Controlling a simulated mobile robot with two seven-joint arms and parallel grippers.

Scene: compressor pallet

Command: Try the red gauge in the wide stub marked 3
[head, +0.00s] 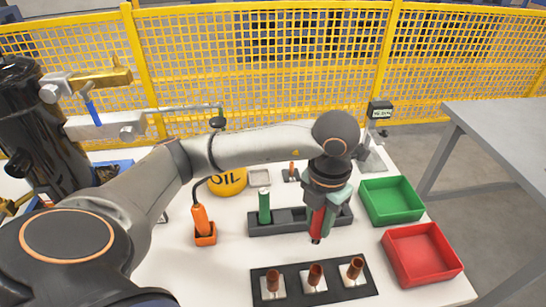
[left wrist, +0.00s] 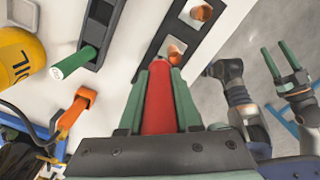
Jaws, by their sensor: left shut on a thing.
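My left gripper (head: 324,206) is shut on the red gauge (head: 317,224), which points down with a dark tip. In the left wrist view the red gauge (left wrist: 159,100) lies between the green fingers. Three copper stubs stand on a dark plate (head: 293,295): the left stub (head: 272,281), middle stub (head: 315,275) and right stub (head: 354,268). Their markings are unreadable, so I cannot tell which is 3. The gauge tip appears above and behind the middle stub, apart from it. My right gripper (left wrist: 281,60) is open and empty in the left wrist view.
A green gauge (head: 264,206) stands in the dark grey rack (head: 270,229). A green tray (head: 391,201) and a red tray (head: 423,254) lie to the right. An orange tool (head: 202,222) and a yellow oil container (head: 229,183) stand to the left.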

